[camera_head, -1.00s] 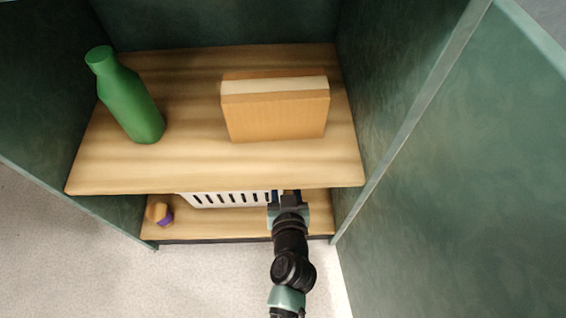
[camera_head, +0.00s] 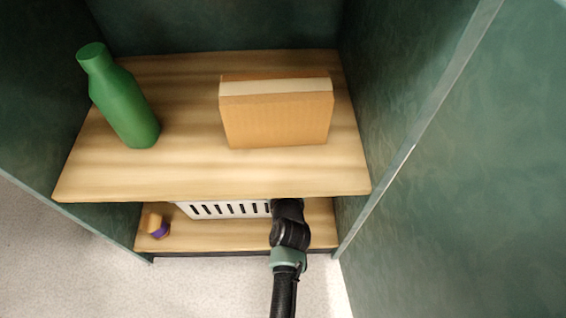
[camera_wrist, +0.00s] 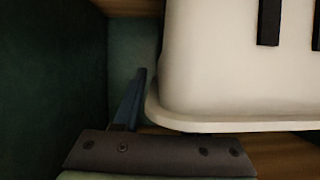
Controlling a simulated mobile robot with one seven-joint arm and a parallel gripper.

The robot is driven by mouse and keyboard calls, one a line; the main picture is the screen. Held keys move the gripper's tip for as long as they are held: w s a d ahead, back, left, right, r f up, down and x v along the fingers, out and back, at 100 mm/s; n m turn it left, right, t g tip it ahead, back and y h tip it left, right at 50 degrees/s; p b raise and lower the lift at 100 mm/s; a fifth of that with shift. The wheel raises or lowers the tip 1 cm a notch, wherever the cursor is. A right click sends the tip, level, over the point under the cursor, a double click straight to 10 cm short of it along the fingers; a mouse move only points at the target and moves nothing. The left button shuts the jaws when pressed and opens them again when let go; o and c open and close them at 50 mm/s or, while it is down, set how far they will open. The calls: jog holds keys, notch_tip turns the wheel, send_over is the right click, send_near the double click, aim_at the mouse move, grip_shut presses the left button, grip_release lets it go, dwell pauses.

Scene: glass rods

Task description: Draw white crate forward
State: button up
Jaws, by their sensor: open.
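The white crate (camera_head: 222,209) with dark slots in its wall stands on the lower shelf, partly hidden under the upper shelf board. In the wrist view its pale wall and rim (camera_wrist: 225,75) fill the right side. My gripper (camera_wrist: 160,112) is open at the crate's right part. One dark finger (camera_wrist: 130,103) shows just beside the rim's corner; the other is hidden behind the crate. I cannot tell whether they touch it. In the head view the gripper itself is hidden by the upper shelf and my wrist.
A small orange and purple object (camera_head: 156,226) is on the lower shelf, left of the crate. A green bottle (camera_head: 122,102) and a tan box (camera_head: 277,115) stand on the upper shelf (camera_head: 200,175). Green cabinet walls (camera_head: 400,100) close both sides. The floor in front is clear.

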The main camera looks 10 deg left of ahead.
grip_shut()
dwell(1.3)
